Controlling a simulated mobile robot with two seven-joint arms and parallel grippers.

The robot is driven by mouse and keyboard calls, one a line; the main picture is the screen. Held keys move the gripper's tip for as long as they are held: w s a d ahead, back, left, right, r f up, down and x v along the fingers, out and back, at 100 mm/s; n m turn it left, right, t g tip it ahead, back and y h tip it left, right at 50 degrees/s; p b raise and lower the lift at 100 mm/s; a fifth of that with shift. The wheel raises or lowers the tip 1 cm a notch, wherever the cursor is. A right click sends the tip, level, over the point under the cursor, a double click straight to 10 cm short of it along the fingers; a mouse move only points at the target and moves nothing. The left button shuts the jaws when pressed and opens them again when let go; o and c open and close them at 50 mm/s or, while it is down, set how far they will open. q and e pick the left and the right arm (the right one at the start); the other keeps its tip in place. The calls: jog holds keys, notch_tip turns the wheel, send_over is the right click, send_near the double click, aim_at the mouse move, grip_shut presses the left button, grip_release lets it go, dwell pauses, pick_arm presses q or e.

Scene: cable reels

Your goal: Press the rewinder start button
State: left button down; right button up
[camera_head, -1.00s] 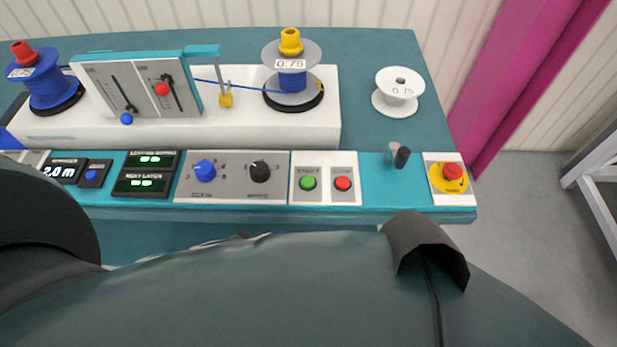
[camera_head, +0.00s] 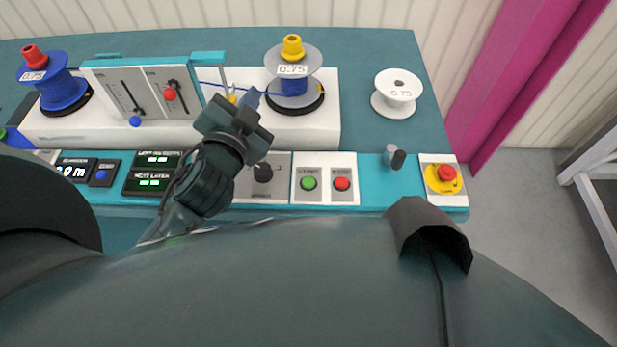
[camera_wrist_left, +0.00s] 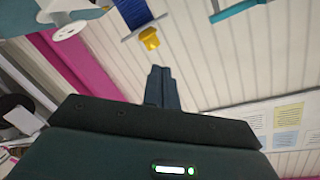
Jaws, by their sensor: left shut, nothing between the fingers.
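The rewinder's button plate has a green button (camera_head: 308,183) on the left and a red button (camera_head: 342,184) on the right; their labels are too small to read surely. My left gripper (camera_head: 252,98) is shut and empty, raised over the machine, left of the green button and apart from it. Its closed fingers (camera_wrist_left: 160,84) point up the picture in the left wrist view, where neither button shows. My right gripper is not in view.
A take-up reel (camera_head: 293,68) with a yellow cap and a blue reel (camera_head: 50,80) stand on the white housing (camera_head: 326,120). A white reel (camera_head: 397,92) lies on the bench at right. A red emergency knob (camera_head: 447,173) is at the panel's right end.

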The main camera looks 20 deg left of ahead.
pick_arm(q)
jog(key=d+r+m+g+h, duration=0.2)
jog(key=d+r+m+h, duration=0.2)
jog(key=d+m+h, duration=0.6)
jog(key=d+r+m+g+h, duration=0.1)
jog(key=d+r+m+h, duration=0.35)
jog(key=m, duration=0.85)
jog(key=a+f+m+g+y, duration=0.2)
jog(key=f+m+g, duration=0.2)
jog(key=f, duration=0.4)
jog(key=a+f+m+g+y, duration=0.2)
jog(key=f+m+g, duration=0.3)
jog(key=f, duration=0.3)
jog(key=shift+s+a+f, duration=0.2)
jog(key=shift+a+f, duration=0.15)
jog(key=shift+a, duration=0.35)
jog(key=shift+y, duration=0.25)
